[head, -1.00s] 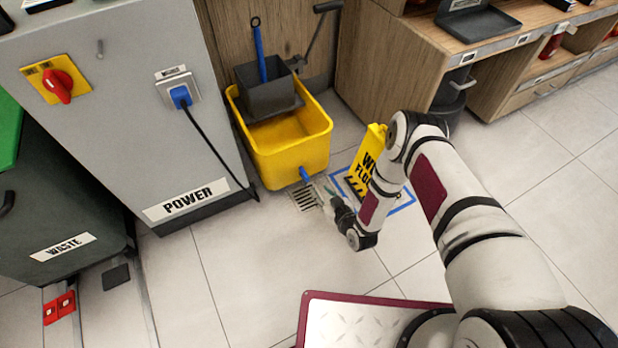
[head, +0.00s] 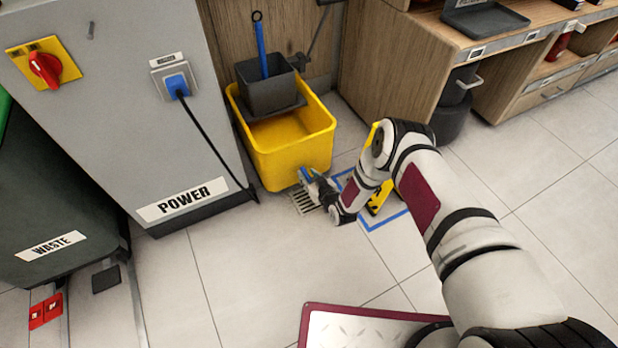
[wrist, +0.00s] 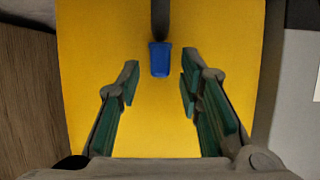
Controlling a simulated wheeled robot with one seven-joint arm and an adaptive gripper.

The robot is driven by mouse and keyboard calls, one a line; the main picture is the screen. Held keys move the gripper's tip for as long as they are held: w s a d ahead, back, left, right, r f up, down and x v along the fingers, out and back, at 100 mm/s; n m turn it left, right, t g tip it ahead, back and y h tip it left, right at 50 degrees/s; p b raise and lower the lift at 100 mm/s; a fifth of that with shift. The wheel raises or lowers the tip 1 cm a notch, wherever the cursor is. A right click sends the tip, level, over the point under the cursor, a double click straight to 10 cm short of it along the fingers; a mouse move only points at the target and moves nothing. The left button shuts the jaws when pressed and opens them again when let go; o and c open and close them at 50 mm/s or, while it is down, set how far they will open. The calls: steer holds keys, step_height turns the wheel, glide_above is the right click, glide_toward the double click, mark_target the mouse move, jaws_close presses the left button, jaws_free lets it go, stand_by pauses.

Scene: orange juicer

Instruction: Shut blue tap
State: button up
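The blue tap (wrist: 160,59) shows in the wrist view, hanging from a dark stem against the yellow wall of the bucket (wrist: 160,120). My gripper (wrist: 158,83) is open, with one green-padded finger on each side of the tap's column in the picture. The tap sits between and slightly beyond the fingertips, and I see no contact. In the head view the yellow bucket (head: 290,150) stands on the floor, and my gripper (head: 306,176) is at its lower front right. There the tap is mostly hidden by my gripper.
A floor drain (head: 303,199) lies below my gripper. A yellow sign (head: 379,200) stands in a blue floor outline, partly behind my arm. The grey power cabinet (head: 130,110) with a black cable is left of the bucket.

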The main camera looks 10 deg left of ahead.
jaws_close()
steer(key=shift+s, duration=0.1)
steer(key=m+h, duration=0.1)
steer(key=a+m+t+h, duration=0.1)
steer(key=m+h, duration=0.1)
steer(key=shift+s, duration=0.2)
steer(key=m+h, duration=0.3)
steer(key=a+m+h, duration=0.1)
steer(key=m+h, duration=0.1)
steer(key=h, duration=0.1)
steer(key=m+h, duration=0.3)
steer(key=h, duration=0.1)
steer(key=shift+w+a+m, duration=0.1)
steer(key=shift+a+m, duration=0.2)
steer(key=shift+a, duration=0.1)
steer(key=shift+w+a+m+g+h, duration=0.15)
steer(key=shift+m+g+h, duration=0.35)
steer(key=shift+m+h, duration=0.5)
